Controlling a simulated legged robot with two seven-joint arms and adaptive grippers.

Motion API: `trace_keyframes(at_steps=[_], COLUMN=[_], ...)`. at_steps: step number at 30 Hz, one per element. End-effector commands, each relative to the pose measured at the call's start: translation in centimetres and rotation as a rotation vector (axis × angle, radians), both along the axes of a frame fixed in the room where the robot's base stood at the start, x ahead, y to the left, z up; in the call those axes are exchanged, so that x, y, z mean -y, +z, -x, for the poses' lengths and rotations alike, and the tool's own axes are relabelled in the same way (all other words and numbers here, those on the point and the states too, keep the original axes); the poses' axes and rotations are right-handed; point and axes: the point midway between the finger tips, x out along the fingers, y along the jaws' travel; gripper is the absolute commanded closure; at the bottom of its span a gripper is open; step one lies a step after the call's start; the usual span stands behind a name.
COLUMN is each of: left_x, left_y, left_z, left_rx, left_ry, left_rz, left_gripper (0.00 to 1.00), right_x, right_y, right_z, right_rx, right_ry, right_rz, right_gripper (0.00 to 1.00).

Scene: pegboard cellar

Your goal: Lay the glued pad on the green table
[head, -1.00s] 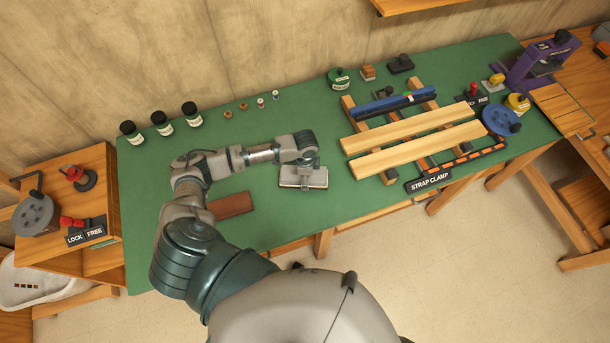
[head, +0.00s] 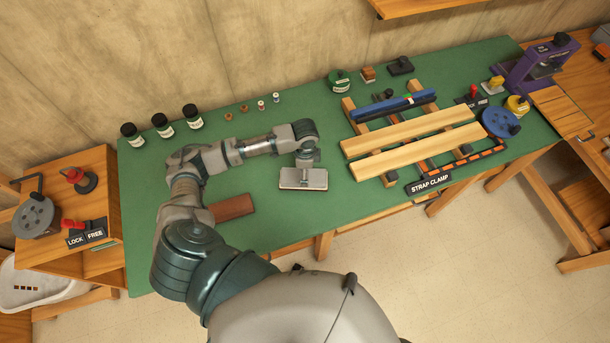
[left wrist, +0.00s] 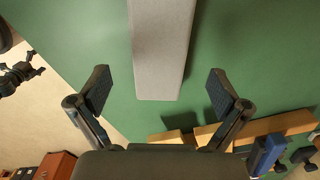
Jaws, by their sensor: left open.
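A pale grey pad (head: 303,179) lies flat on the green table (head: 270,228), near its front edge. In the left wrist view the pad (left wrist: 162,45) shows as a long grey bar over green. My left gripper (head: 306,163) is just above the pad in the head view. In the left wrist view my left gripper (left wrist: 160,88) is open, its fingers spread either side of the pad's near end and apart from it. Nothing is held. Whether the pad carries glue cannot be seen. My right gripper is in neither view.
A reddish-brown block (head: 231,208) lies left of the pad, beside my arm. A strap clamp rack with wooden boards (head: 412,131) fills the table's right part. Dark jars (head: 162,125) stand at the back left. Green surface is free around the pad.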

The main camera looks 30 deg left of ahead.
Motion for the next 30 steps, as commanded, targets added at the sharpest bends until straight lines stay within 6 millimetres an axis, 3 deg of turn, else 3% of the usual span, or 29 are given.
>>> trace_keyframes(at_steps=[3, 10, 30], left_x=[0.0, 0.0, 0.0], left_y=[2.7, 5.6, 6.0], left_z=[-0.1, 0.0, 0.0], left_rx=[0.002, 0.001, -0.001], left_ry=[0.0, 0.0, 0.0], left_rz=[0.0, 0.0, 0.0], left_gripper=[0.0, 0.0, 0.0], right_x=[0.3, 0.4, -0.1], right_y=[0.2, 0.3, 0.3], right_z=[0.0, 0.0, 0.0], right_rx=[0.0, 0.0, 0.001], right_ry=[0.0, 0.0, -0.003], right_rz=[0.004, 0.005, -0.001], right_gripper=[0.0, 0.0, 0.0])
